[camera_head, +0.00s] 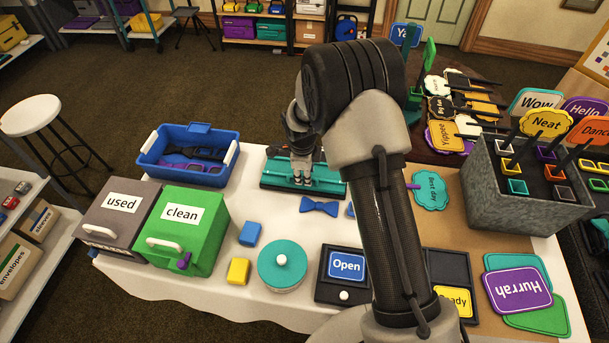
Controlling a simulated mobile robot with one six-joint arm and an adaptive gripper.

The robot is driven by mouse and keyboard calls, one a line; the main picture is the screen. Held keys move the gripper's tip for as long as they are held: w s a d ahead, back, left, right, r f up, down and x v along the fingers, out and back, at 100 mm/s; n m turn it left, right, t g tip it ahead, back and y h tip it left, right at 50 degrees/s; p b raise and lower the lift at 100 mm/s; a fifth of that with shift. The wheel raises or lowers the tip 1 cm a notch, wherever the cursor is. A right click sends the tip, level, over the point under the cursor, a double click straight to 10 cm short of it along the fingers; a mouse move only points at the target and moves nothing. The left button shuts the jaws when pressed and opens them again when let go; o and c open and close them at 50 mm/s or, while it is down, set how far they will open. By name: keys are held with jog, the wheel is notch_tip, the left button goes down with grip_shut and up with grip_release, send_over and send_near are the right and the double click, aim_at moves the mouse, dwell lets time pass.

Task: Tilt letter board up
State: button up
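A flat teal board (272,180) with a darker edge lies on the white-covered table, and it may be the letter board. I see no letters on it. My gripper (302,178) points down over the middle of this board, with its fingertips at or just above it. I cannot tell whether they touch it, or whether the fingers are open or shut. My arm hides part of the board's right side and the table behind it. A black tray (322,287) with a blue "Open" card (347,265) lies nearer, partly behind my arm.
A blue bin (163,150), a grey "used" box (116,214) and a green "clean" box (184,225) stand at left. A blue bow tie (320,207) and a round teal box (282,268) lie nearby. A grey sign holder (500,195) stands at right.

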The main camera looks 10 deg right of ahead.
jog(key=shift+w+f, duration=0.1)
jog(key=shift+f, duration=0.15)
jog(key=shift+c, duration=0.5)
grip_shut()
